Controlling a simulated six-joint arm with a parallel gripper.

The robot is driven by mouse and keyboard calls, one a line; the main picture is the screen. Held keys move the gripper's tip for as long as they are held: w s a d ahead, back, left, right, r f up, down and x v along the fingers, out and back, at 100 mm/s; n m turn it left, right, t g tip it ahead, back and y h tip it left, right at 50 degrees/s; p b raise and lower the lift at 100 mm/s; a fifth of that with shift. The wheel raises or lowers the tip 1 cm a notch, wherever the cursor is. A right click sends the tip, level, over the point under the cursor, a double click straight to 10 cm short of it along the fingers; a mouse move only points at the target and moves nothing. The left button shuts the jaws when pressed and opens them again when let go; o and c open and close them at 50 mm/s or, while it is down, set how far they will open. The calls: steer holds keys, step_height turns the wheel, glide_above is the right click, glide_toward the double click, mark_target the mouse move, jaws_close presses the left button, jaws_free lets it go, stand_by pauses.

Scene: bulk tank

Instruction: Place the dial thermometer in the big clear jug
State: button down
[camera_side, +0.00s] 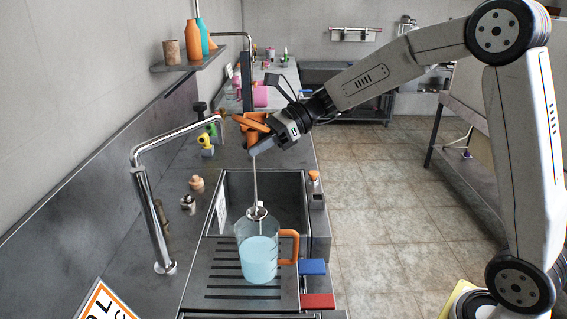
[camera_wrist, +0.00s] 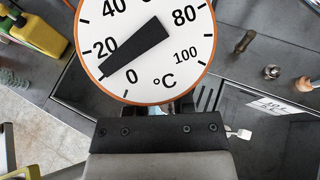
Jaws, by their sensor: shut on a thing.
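My gripper (camera_side: 256,141) is shut on the dial thermometer (camera_side: 248,122) and holds it above the sink area. The jug holds pale blue liquid, has an orange handle and stands on the ribbed drainboard. I cannot tell whether the stem's lower end is inside the jug or behind its rim.
A sink basin (camera_side: 282,190) lies behind the jug, and a curved metal tap (camera_side: 150,205) stands to its left. Small fittings and a yellow bottle (camera_side: 206,141) sit on the left counter. Blue (camera_side: 313,267) and red (camera_side: 317,301) blocks are at the drainboard's right edge.

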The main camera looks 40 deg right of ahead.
mark_target(266, 211)
step_height(266, 211, down, 14)
steer(key=shift+r, duration=0.15)
stand_by(0.3)
steer(key=shift+f, duration=2.15)
steer(key=shift+c, duration=2.3)
jaws_free()
steer(key=shift+s+d+r, duration=0.15)
steer(key=shift+d+r, duration=0.25)
steer(key=shift+d, duration=0.2)
steer(key=v, duration=1)
steer(key=shift+s+d, duration=0.2)
steer(key=shift+d, duration=0.1)
